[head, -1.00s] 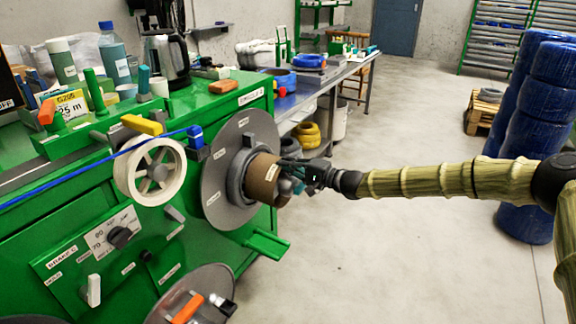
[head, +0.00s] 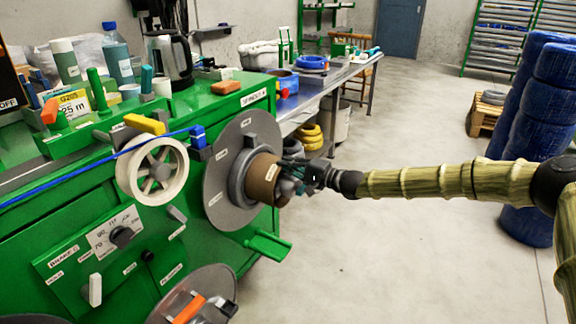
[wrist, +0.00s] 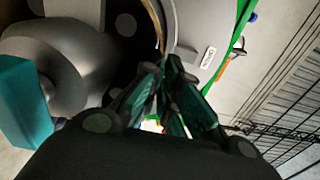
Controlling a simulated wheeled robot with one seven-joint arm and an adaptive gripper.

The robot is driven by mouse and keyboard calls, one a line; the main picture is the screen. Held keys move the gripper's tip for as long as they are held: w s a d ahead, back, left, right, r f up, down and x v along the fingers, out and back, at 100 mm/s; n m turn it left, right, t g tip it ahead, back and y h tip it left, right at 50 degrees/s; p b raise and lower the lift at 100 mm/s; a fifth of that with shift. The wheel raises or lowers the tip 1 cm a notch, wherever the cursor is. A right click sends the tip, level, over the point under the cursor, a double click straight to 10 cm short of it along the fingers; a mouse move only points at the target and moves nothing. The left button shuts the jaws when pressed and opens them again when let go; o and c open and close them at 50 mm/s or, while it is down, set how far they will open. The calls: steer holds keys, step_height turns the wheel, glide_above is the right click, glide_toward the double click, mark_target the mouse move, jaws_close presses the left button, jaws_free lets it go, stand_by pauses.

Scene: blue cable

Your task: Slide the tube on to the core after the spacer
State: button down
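The brown cardboard tube (head: 266,181) sits around the core in front of the large grey disc (head: 218,190) on the green machine. The grey spacer ring (head: 238,178) lies between the tube and the disc. My gripper (head: 288,167) is at the tube's outer end, on the right. In the wrist view the tube's thin brown rim (wrist: 157,28) runs down between the close fingertips (wrist: 164,72), which appear to pinch its wall. The grey core end (wrist: 80,55) shows inside the rim, with a teal part at left. The far side of the tube is hidden.
A cream wheel (head: 152,170) with the blue cable (head: 90,163) stands left of the disc. A green bracket (head: 268,246) juts out below the tube. A lower reel with an orange handle (head: 189,309) is at the bottom. The floor right of the machine is clear.

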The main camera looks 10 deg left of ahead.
steer(key=shift+a+r, duration=0.15)
steer(key=shift+a, duration=0.25)
stand_by(0.8)
steer(key=shift+f+b, duration=0.45)
steer(key=shift+b, duration=0.15)
steer(key=shift+f, duration=0.15)
stand_by(0.3)
steer(key=c, duration=1.6)
jaws_free()
steer(key=shift+a+f, duration=0.2)
steer(key=shift+a, duration=0.05)
steer(key=shift+o, duration=0.2)
steer(key=shift+d+r, duration=0.15)
steer(key=shift+d, duration=0.15)
steer(key=o, duration=0.4)
steer(key=shift+f+b, duration=0.4)
steer(key=shift+b, duration=0.05)
steer(key=c, duration=0.3)
